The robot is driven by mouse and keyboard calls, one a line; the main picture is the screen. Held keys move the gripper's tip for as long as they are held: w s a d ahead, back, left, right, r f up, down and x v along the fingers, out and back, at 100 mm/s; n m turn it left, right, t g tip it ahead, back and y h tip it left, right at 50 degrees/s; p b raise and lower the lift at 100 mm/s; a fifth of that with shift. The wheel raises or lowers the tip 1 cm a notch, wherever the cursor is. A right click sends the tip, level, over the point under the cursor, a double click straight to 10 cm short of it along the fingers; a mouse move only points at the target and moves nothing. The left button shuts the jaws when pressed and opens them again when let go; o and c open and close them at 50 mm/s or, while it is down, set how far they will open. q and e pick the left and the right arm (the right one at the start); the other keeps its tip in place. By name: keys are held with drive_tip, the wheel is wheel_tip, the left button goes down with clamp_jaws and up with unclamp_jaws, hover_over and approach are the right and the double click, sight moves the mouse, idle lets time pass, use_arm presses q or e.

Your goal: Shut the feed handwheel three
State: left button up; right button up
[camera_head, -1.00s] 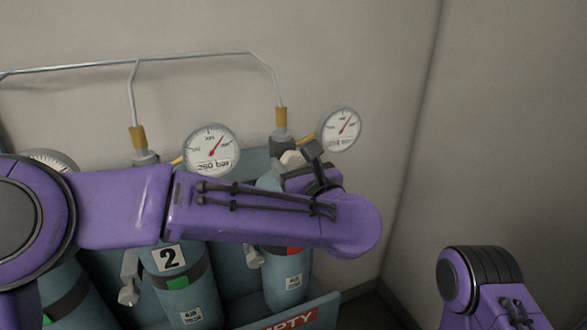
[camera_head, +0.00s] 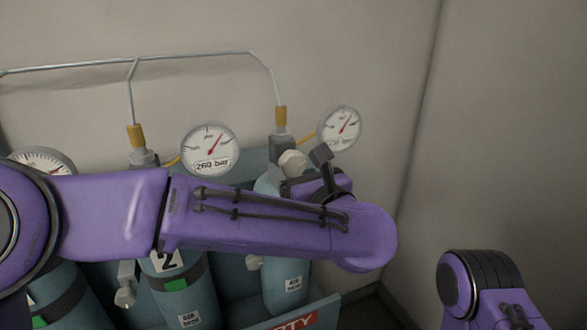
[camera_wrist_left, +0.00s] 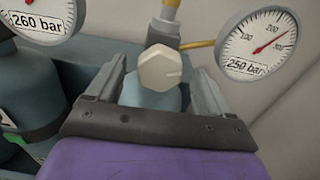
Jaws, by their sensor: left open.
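The feed handwheel three, a cream faceted knob (camera_head: 293,162), sits on the valve atop the rightmost teal cylinder (camera_head: 285,285). My left gripper (camera_wrist_left: 158,80) is open, with one grey finger on each side of the handwheel in that picture. Gaps show between knob and fingers, and I see no contact. My right gripper is out of view.
Round gauges (camera_head: 341,128) (camera_head: 210,149) stand close beside the valves. A metal pipe (camera_head: 195,57) runs along the wall above. Cylinder two (camera_head: 180,290) is to the left. A rack edge with a red sign (camera_head: 297,321) runs below.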

use_arm(q)
drive_tip(key=b+v, duration=0.2)
drive_tip(key=v, duration=0.6)
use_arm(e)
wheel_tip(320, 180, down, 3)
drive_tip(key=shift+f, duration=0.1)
use_arm(q)
drive_tip(key=p+x, duration=0.1)
drive_tip(key=x, duration=0.2)
drive_tip(key=p+x, duration=0.1)
drive_tip(key=x, duration=0.2)
drive_tip(key=p+x, duration=0.1)
drive_tip(key=x, duration=0.3)
drive_tip(key=shift+r, duration=0.25)
drive_tip(key=shift+w+f, duration=0.1)
drive_tip(key=shift+w, duration=0.15)
drive_tip(key=shift+s, duration=0.1)
drive_tip(key=c, duration=1)
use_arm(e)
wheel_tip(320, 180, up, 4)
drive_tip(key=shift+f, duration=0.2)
